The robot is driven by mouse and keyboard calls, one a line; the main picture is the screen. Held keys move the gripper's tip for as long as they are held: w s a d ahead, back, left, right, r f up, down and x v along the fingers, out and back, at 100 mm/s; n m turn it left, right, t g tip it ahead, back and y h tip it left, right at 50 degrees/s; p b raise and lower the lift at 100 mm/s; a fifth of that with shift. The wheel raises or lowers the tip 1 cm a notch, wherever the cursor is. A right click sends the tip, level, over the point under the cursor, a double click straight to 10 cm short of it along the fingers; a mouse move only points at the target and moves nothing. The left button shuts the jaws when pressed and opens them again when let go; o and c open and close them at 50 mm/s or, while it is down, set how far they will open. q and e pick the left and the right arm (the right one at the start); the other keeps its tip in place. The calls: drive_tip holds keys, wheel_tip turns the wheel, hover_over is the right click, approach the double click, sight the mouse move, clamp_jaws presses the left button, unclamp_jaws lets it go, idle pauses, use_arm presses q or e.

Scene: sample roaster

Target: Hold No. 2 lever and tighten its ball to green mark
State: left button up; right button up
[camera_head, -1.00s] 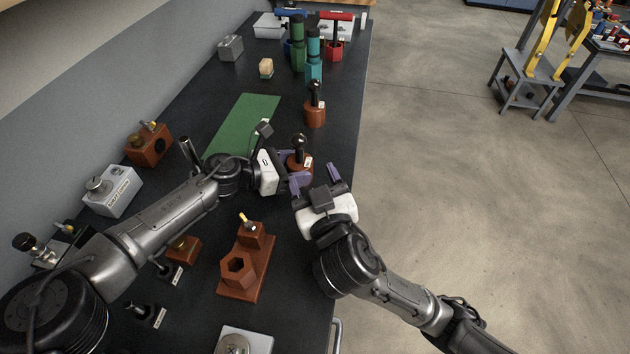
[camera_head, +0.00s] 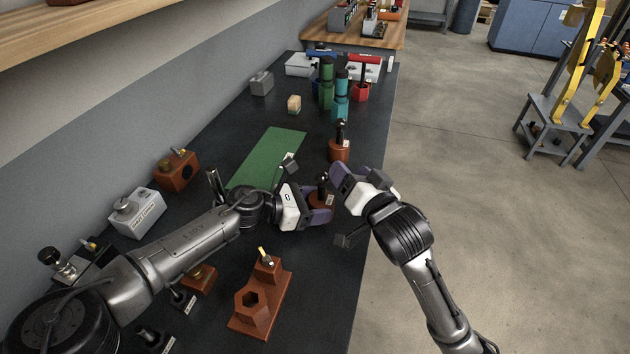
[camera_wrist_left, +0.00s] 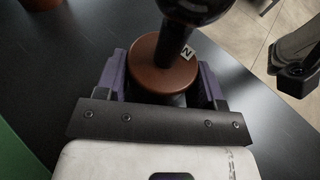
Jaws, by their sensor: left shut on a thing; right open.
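The No. 2 lever is a dark stem with a black ball (camera_head: 323,178) on a round brown base (camera_head: 319,199). In the left wrist view the base (camera_wrist_left: 150,80) carries a white tag with a 2-like mark, and the ball (camera_wrist_left: 195,8) is cut off by the top edge. My left gripper (camera_head: 320,212) is shut on the brown base, one purple finger on each side. My right gripper (camera_head: 345,178) is open, just right of the ball at about its height; I cannot tell whether it touches. No green mark is visible on the lever.
A similar brown lever (camera_head: 339,150) stands behind. A green mat (camera_head: 268,158) lies behind the left gripper. A brown block with a hexagonal socket (camera_head: 250,312) stands in front. Green and teal cylinders (camera_head: 327,90) stand farther back. The bench's right edge is close.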

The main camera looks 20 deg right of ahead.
sight(322, 179)
drive_tip(key=w+f+m+g+y, duration=0.1)
drive_tip(key=m+y, duration=0.1)
drive_tip(key=w+d+f+m+g+y, duration=0.1)
drive_tip(key=w+f+m+g, duration=0.1)
drive_tip(key=w+f+m+g+y, duration=0.2)
drive_tip(key=shift+d+y, duration=0.3)
drive_tip(key=shift+d, duration=0.1)
drive_tip(key=f+m+g+y, duration=0.1)
drive_tip(key=m+g+y, duration=0.1)
drive_tip(key=shift+f+g, duration=0.1)
drive_tip(key=shift+g, duration=0.2)
drive_tip(key=shift+s+f+m+g+y, duration=0.15)
drive_tip(key=shift+m+g+y, duration=0.25)
drive_tip(key=shift+g+y, duration=0.3)
drive_tip(key=y, duration=0.1)
drive_tip(key=m+g+y, duration=0.1)
drive_tip(key=s+g, duration=0.1)
drive_tip(key=shift+d+r+m+y, duration=0.25)
drive_tip(key=shift+r+m+y, duration=0.05)
drive_tip(key=shift+y, duration=0.1)
wheel_tip(322, 179, up, 3)
drive_tip(key=s+d+m+g+y, duration=0.2)
drive_tip(key=g+y, duration=0.2)
drive_tip(key=a, duration=0.3)
drive_tip(key=w+a, duration=0.1)
drive_tip(key=a, duration=0.3)
drive_tip(key=w+a, duration=0.1)
drive_tip(key=a, duration=0.3)
drive_tip(key=shift+r, duration=0.2)
